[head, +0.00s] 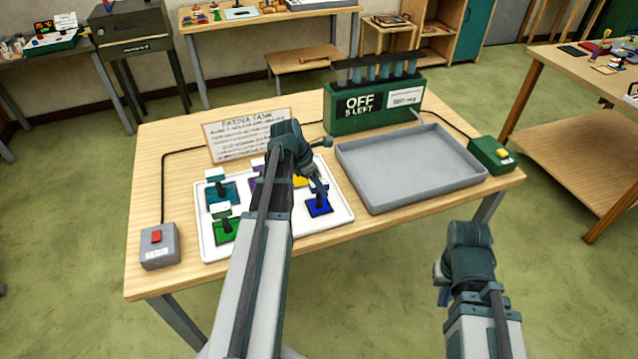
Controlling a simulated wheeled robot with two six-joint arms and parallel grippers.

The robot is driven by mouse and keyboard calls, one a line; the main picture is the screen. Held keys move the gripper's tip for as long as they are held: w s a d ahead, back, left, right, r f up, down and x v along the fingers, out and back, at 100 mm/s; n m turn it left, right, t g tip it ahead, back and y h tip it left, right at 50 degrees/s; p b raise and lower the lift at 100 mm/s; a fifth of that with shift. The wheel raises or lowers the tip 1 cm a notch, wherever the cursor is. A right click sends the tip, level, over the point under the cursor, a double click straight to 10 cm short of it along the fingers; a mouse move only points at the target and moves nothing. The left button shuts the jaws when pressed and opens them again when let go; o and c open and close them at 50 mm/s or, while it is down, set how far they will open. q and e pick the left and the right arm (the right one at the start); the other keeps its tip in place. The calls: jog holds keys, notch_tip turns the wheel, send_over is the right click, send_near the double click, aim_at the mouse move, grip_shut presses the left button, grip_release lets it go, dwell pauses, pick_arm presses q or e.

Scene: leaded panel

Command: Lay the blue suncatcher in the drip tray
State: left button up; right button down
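The blue suncatcher (320,207) is a small dark blue square piece near the right end of a white tray (336,218). My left gripper (319,188) is directly above it, pointing down, with its fingertips at or close to the piece's top. Whether the fingers are closed on it is too small to tell. The drip tray (397,199) is a shallow grey rectangular tray, empty, to the right of the white tray. My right gripper (437,271) is in front of the table's front right edge, away from both trays; its fingers are mostly hidden by its own arm.
Teal (222,192), green (224,229), purple and yellow pieces share the white tray, partly behind my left arm. A green box (372,112) reading OFF, 5 LEFT holds several tubes behind the drip tray. A sign (248,135), red-switch box (160,246) and green button box (491,155) stand around.

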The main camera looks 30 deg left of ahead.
pick_arm(q)
jog(key=shift+r, duration=0.15)
jog(key=shift+s+a+r+p, duration=0.1)
jog(key=shift+r+p, duration=0.45)
jog(key=shift+p, duration=0.15)
jog(key=p+v, duration=1)
jog(key=v, duration=0.1)
jog(key=shift+a+f, duration=0.1)
